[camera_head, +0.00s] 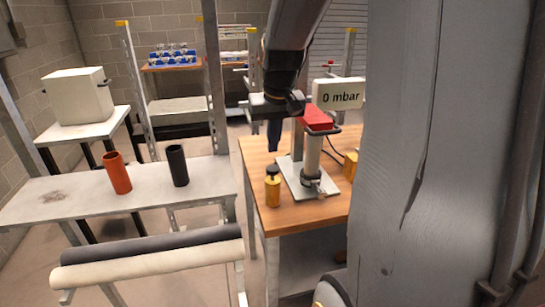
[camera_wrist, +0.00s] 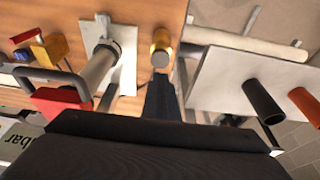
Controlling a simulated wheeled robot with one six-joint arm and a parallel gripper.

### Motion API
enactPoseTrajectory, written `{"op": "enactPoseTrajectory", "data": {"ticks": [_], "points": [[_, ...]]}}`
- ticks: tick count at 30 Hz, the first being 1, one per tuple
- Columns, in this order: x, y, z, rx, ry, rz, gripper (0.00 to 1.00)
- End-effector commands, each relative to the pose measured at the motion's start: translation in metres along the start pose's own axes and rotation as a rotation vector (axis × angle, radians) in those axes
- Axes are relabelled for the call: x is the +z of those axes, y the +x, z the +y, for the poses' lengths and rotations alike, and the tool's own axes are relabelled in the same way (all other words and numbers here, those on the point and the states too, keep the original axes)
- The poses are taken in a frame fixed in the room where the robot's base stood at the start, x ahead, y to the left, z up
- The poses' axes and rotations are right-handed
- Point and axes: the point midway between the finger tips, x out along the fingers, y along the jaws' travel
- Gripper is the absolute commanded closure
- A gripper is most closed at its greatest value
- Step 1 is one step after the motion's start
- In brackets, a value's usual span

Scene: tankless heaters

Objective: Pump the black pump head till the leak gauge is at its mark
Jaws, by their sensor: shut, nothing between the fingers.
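A small yellow pump (camera_head: 272,194) with a black pump head (camera_head: 272,171) stands upright on the wooden table, left of the test stand. In the wrist view the yellow body (camera_wrist: 162,39) shows, with the dark head (camera_wrist: 160,59) at its near end. The leak gauge (camera_head: 338,94) is a pale sign reading "0 mbar"; I see no mark on it. My gripper (camera_head: 274,148) is shut and empty, pointing down above and slightly behind the pump. In the wrist view its fingertips (camera_wrist: 159,78) are close to the head; contact is not clear.
A test stand with a grey cylinder (camera_head: 312,155), pale base plate (camera_head: 292,181) and red block (camera_head: 317,118) stands close right. A yellow item (camera_head: 350,165) is beyond it. A grey bench (camera_head: 75,203) at left holds an orange tube (camera_head: 117,173) and black tube (camera_head: 178,166).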

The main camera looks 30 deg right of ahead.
Motion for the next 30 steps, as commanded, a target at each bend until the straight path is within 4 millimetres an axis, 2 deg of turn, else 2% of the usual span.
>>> {"op": "enactPoseTrajectory", "data": {"ticks": [3,9,15,26,30], "points": [[0.001,0.02,0.0,0.0,0.0,-0.004,1.0],[0.009,0.044,0.0,0.0,0.0,-0.002,1.0],[0.011,0.054,0.0,0.0,0.0,0.0,1.0],[0.012,0.056,0.0,0.0,0.0,0.0,1.0],[0.017,0.073,0.0,0.0,0.0,-0.001,1.0]]}}
